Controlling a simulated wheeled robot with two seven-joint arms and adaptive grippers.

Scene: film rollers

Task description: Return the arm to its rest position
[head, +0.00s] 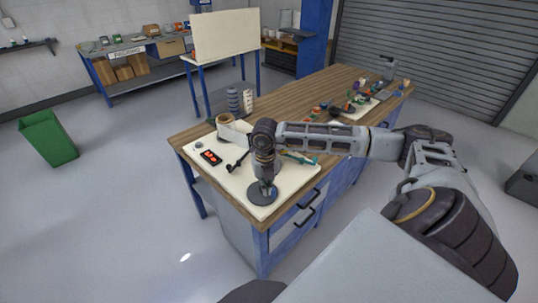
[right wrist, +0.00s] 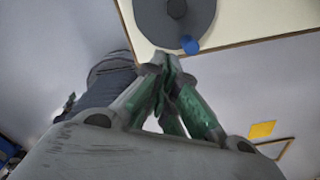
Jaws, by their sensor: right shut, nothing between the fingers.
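My right arm reaches in from the right over the wooden bench (head: 345,82). My right gripper (head: 266,180) points down above a dark round disc (head: 262,194) near the front of a white board (head: 228,186). In the right wrist view its fingers (right wrist: 168,64) are together with nothing between them. That view also shows a grey disc (right wrist: 160,28) with a blue piece (right wrist: 190,46) at its edge, past the fingertips. I cannot tell how large the gap to the disc is. My left gripper is not in view.
A red-and-black box (head: 210,157), a brown roll (head: 224,119) and a teal-handled tool (head: 298,158) lie close around the arm. Grey stacked rollers (head: 233,101) stand behind. Several small items fill the bench's far right. A green bin (head: 47,138) stands on open floor at left.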

